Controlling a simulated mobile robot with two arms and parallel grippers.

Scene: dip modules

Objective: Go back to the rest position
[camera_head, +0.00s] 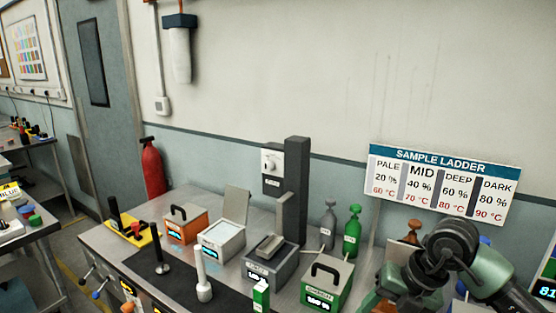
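My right arm (455,245) comes in at the lower right, with dark grey joints and a green link, over the right end of the metal workbench (190,197). Its dark end part (424,272) points down to the left; its fingertips cannot be made out, so I cannot tell if it is open or holds anything. My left arm and gripper are not in view. On the bench stand an orange box with a black handle (185,227), a white open-lidded box (222,243), a grey box (268,268) and a green box (326,286).
A dark grey column (296,190) rises behind the boxes. A white pestle-shaped item (203,280) and a black-handled tool (161,256) stand on the dark mat. A grey bottle (328,228) and a green bottle (352,232) stand near the sample ladder sign (440,190).

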